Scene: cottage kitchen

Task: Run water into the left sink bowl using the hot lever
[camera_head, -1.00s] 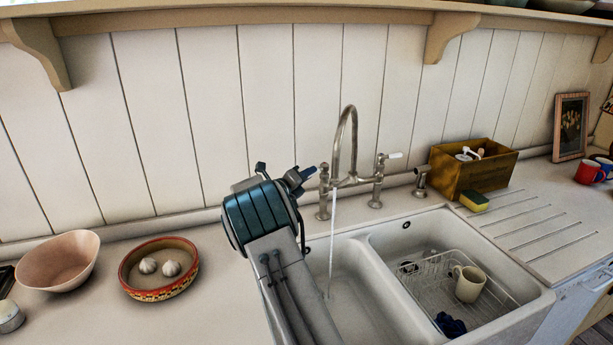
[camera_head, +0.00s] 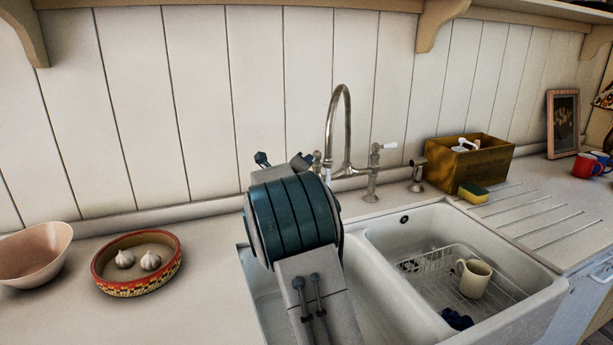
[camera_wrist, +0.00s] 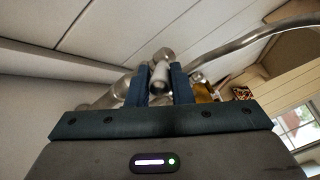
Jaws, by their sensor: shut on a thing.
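The metal bridge tap (camera_head: 347,110) stands behind the double sink, its tall curved spout ending behind my arm. The left sink bowl (camera_head: 366,300) is partly hidden by my arm, and no water stream shows. The hot lever (camera_wrist: 160,76) is at the tap's left side; in the wrist view its metal end lies between my two dark fingers. My gripper (camera_wrist: 163,88) is shut on it. In the head view my gripper (camera_head: 306,161) reaches the left side of the tap, mostly covering the lever. The right lever (camera_head: 384,147) has a white handle pointing right.
The right bowl (camera_head: 385,225) holds a wire rack with a cream mug (camera_head: 474,278). A wooden box (camera_head: 470,165) and a sponge (camera_head: 473,193) stand right of the tap. A dish with garlic (camera_head: 137,262) and a pink bowl (camera_head: 35,255) are on the left counter.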

